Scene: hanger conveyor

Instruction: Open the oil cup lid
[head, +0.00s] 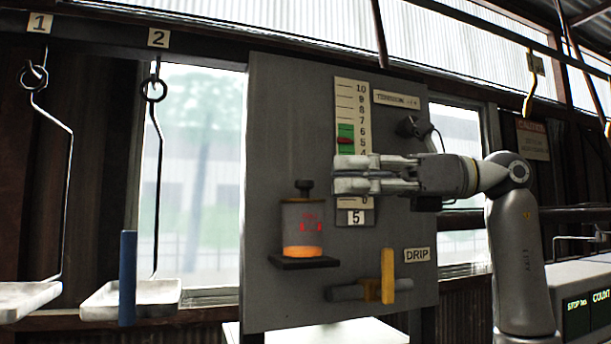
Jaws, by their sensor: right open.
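The oil cup (302,226) is a clear container with orange oil at its bottom, on a dark shelf fixed to the grey panel (280,120). Its dark lid (304,190) with a knob sits on top and looks shut. My right gripper (338,174) comes in from the right and points left. Its fingers are in front of the numbered scale, to the right of and slightly above the lid, apart from it. It is open, and I see nothing between the fingers. My left gripper is not in view.
A yellow lever (388,276) juts from the panel beside a DRIP label (417,255). A numbered scale (345,105) is above. Hangers with white trays (150,297) and a blue bar (127,278) hang at left. A console (585,300) stands at lower right.

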